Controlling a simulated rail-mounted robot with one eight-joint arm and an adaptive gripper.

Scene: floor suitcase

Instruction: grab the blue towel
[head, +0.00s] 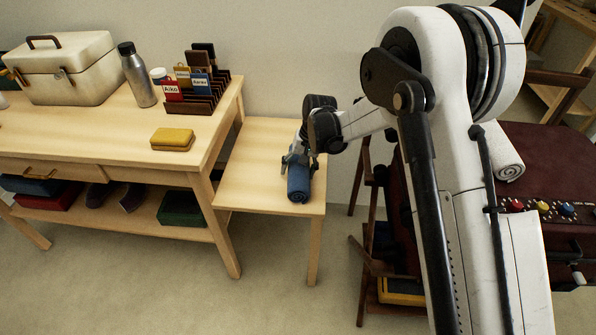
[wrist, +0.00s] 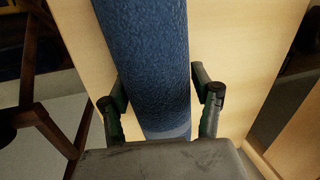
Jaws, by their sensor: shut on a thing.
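The rolled blue towel (head: 298,184) lies on the small light-wood side table (head: 255,165), near its front right corner. In the wrist view the blue towel (wrist: 148,60) runs down the middle of the picture. My gripper (head: 297,160) is over the towel from above, one finger on each side. In the wrist view my gripper (wrist: 160,98) is shut on the towel. The fingertips are partly hidden beside the roll. I cannot tell whether the towel is clear of the table top.
A longer wooden table (head: 90,125) on the left bears a cream toolbox (head: 65,75), a metal bottle (head: 137,75), a yellow box (head: 172,139) and a card rack (head: 205,95). A dark red suitcase (head: 550,170) with a white rolled towel (head: 500,155) stands right, behind my arm.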

